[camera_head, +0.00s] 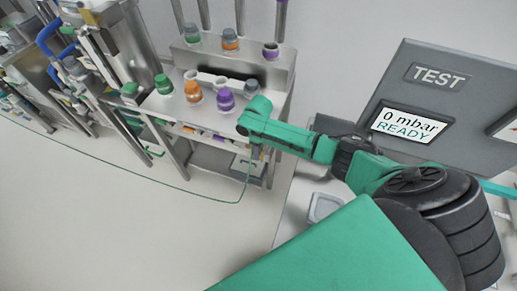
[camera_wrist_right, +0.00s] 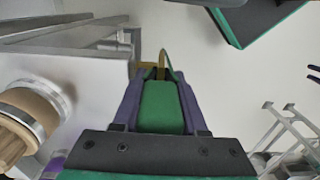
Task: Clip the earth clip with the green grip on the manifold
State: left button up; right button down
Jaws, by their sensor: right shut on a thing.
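My right gripper (camera_head: 256,152) hangs at the near right corner of the metal stand in the head view. In the right wrist view its two purple fingers are shut on the green grip of the earth clip (camera_wrist_right: 160,107). The clip's brass-coloured jaws stick out beyond the grip, near a metal edge; I cannot tell whether they touch it. A thin green cable (camera_head: 180,190) runs from the far left to below my gripper. The likely manifold is the steel block (camera_head: 277,75) with upright pipes and coloured fittings. My left gripper is not in view.
A grey test panel (camera_head: 425,85) reads "0 mbar READY" at the right. Racks with hoses fill the upper left. The floor at lower left is clear apart from the cable.

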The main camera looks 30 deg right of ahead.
jog(key=shift+f, duration=0.15)
jog(key=shift+f, duration=0.35)
jog(key=shift+s+f, duration=0.1)
dwell(0.6)
jog(key=shift+c, duration=1.8)
grip_release()
